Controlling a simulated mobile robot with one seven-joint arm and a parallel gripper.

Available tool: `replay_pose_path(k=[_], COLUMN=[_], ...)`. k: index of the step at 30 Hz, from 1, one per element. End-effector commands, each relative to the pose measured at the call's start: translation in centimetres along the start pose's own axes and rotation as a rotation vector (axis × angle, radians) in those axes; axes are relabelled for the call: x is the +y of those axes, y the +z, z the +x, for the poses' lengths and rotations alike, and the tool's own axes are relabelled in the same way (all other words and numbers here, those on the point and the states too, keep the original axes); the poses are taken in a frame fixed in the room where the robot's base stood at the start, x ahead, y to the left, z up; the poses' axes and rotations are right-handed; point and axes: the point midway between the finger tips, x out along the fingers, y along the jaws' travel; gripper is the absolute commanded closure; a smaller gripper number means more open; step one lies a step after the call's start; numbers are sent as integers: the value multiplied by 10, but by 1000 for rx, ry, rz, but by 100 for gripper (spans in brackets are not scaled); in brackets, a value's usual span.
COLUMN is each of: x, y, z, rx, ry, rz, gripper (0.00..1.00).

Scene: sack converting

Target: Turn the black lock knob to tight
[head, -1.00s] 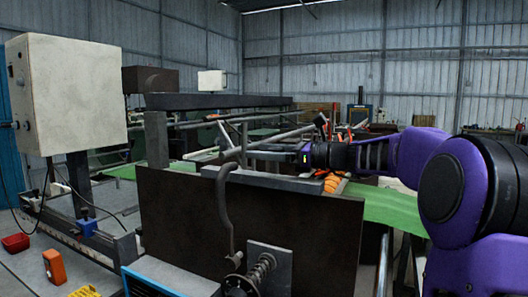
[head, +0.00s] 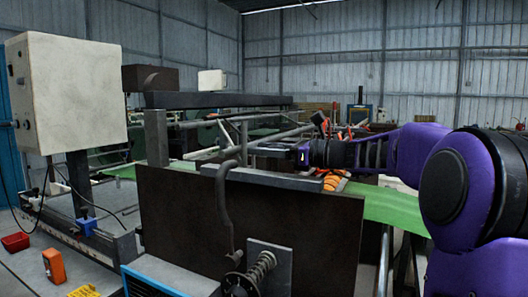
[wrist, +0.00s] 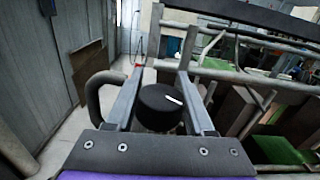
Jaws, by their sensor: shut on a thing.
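The black lock knob (wrist: 158,108) is round with a white pointer line on its top. In the wrist view it sits between the two grey fingers of my gripper (wrist: 160,76), which is shut on its sides. The pointer line slants toward the right finger. In the head view my gripper (head: 278,152) reaches left above the dark machine panel. The knob cannot be made out there. No tight marking is readable in either view.
A curved grey pipe (head: 223,205) rises in front of the dark panel (head: 180,225), close to the gripper. Grey rails and a green web (head: 390,211) lie beyond. A pale control box (head: 75,95) stands at left.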

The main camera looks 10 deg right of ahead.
Motion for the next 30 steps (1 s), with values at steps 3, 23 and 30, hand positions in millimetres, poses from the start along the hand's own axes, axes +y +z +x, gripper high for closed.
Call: replay_pose_path(k=[3, 23, 30], x=[-1, -16, -21], y=[-2, -5, -6], z=[1, -4, -8], rx=[5, 39, 60], ry=[-78, -684, -874], rz=[-5, -6, -1], gripper=[100, 100, 100])
